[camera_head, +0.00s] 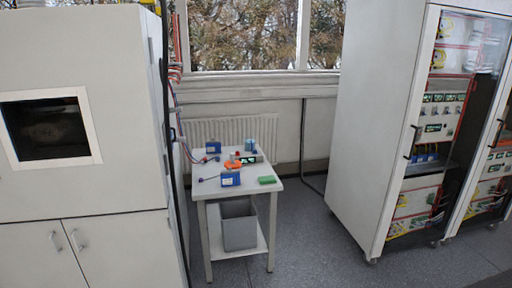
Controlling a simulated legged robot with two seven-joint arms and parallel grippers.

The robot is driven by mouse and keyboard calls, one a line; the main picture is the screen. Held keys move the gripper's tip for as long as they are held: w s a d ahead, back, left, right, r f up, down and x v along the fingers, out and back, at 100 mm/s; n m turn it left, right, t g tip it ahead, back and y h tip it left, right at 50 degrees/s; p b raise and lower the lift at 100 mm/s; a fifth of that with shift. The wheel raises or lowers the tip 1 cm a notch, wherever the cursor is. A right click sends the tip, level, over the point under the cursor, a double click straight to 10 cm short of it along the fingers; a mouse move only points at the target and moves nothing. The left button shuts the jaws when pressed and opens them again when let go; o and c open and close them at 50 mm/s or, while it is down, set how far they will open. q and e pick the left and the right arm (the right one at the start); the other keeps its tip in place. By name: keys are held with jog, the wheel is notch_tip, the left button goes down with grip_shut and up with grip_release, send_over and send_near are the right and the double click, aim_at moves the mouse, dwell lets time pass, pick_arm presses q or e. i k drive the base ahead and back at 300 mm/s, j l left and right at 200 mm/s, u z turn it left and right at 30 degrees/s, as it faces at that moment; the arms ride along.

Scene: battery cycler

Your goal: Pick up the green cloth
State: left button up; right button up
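The green cloth (267,180) is a small flat green piece lying near the front right corner of the white table (215,188). Nothing lies on top of it. The table stands in the middle of the view, some way off. Neither of my grippers shows in the head view.
On the table are blue boxes (230,180), an orange item (233,166) and a small device with a display (249,159). A grey bin (239,229) is on the lower shelf. A large cabinet (80,180) stands left, a rack cabinet (375,130) right. Floor (310,250) between is clear.

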aim_at(266, 180)
jog(key=i+z, duration=0.3)
jog(key=i, duration=2.1)
jog(key=i+j+u, duration=0.1)
jog(key=i+u, duration=0.2)
jog(key=i, duration=0.35)
jog(key=i+u, duration=0.3)
jog(key=i, duration=0.35)
